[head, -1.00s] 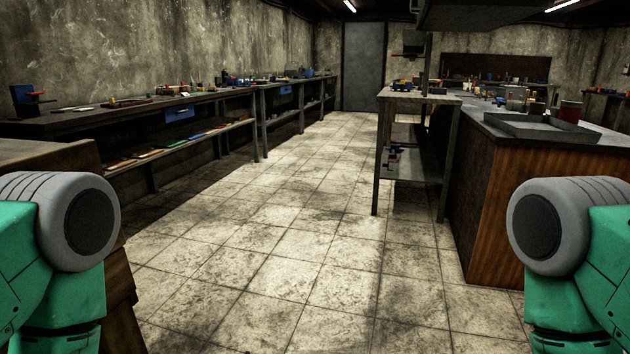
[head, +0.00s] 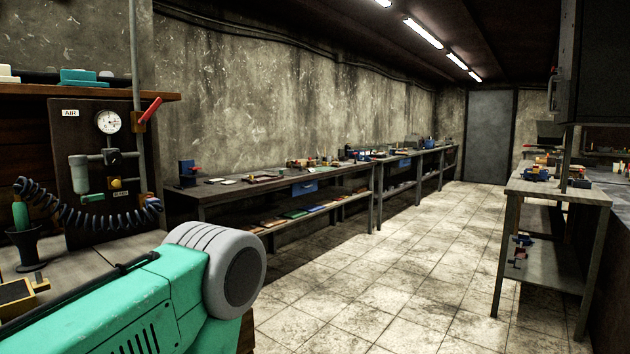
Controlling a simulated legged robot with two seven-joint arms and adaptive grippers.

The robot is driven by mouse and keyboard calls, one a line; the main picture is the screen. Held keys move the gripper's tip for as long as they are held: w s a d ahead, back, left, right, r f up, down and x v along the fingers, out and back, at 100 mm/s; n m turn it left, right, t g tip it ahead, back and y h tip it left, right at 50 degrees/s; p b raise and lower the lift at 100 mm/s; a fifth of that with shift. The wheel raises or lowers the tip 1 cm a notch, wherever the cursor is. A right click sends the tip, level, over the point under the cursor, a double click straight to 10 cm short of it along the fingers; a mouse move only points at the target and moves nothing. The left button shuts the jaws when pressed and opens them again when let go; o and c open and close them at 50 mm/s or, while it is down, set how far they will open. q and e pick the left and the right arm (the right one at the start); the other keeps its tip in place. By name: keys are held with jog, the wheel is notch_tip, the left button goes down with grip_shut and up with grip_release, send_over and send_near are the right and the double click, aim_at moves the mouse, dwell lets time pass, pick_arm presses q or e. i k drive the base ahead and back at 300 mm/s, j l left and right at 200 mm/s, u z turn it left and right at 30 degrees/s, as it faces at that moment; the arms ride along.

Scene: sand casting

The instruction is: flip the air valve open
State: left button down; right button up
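The air panel (head: 95,190) is a dark upright board at the left, with an "AIR" label (head: 70,114) and a round white gauge (head: 108,122). A red lever handle (head: 152,109) slants up and to the right on the grey pipe (head: 134,60) at the panel's right edge; it looks like the air valve's handle. My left arm crosses the lower left, below and in front of the panel. Neither gripper shows in the view, and my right arm is out of view.
A dark coiled hose (head: 85,218) hangs before the panel, near a black holder (head: 27,247) on the bench. A shelf (head: 75,91) juts out above. A long workbench (head: 215,193) runs along the wall. The tiled floor (head: 400,265) is clear.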

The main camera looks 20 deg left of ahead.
aim_at(156, 104)
jog(key=i+u, duration=0.1)
jog(key=u, duration=0.95)
jog(key=i+l+u, duration=0.2)
jog(key=l+u, duration=0.15)
jog(key=l, duration=0.15)
jog(key=i+l+u, duration=0.2)
jog(key=l+u, duration=0.15)
jog(key=l, duration=0.15)
jog(key=i+l+u, duration=0.1)
jog(key=l+u, duration=0.3)
jog(key=l, duration=0.15)
jog(key=l+u, duration=0.35)
jog(key=l, duration=0.2)
